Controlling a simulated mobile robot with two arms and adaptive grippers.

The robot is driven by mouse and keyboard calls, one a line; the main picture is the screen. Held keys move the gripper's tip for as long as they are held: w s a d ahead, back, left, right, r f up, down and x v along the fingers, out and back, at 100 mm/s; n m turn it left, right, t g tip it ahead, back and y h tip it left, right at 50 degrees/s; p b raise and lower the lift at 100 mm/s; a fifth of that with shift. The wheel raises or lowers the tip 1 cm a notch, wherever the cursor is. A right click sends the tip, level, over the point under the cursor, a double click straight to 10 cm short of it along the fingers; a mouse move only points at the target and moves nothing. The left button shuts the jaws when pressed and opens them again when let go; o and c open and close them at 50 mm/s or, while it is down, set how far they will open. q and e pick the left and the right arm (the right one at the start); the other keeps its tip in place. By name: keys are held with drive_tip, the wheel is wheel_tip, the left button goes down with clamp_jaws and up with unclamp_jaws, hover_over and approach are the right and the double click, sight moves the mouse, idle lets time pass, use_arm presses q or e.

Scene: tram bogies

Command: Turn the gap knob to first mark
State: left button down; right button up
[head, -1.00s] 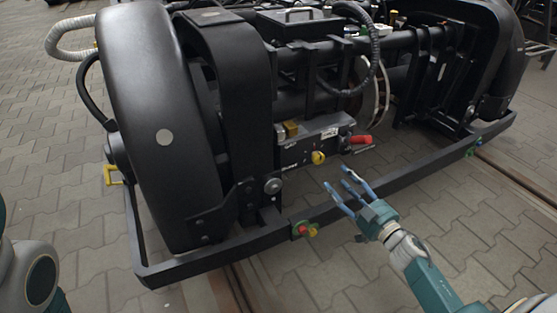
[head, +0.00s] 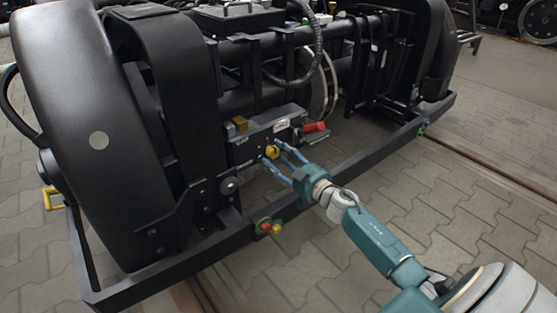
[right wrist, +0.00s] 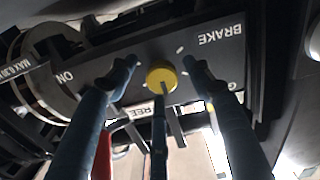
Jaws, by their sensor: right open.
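A yellow knob (head: 271,151) sits on the dark control box (head: 240,153) of the tram bogie. In the right wrist view the knob (right wrist: 162,77) is round, on a black panel with the words BRAKE and ON. My right gripper (head: 275,155) is open in front of the knob. Two of its blue-grey fingertips (right wrist: 161,64) stand on either side of the knob, and a third finger comes from below. I cannot tell whether any finger touches it. The marks around the knob are too small to read. My left gripper is out of view.
A red handle (head: 314,127) is right of the knob, and a yellow block (head: 240,123) is on the box top. Paved floor (head: 440,200) lies clear at the right.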

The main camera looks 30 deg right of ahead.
drive_tip(key=shift+c, duration=0.2)
drive_tip(key=c, duration=1.1)
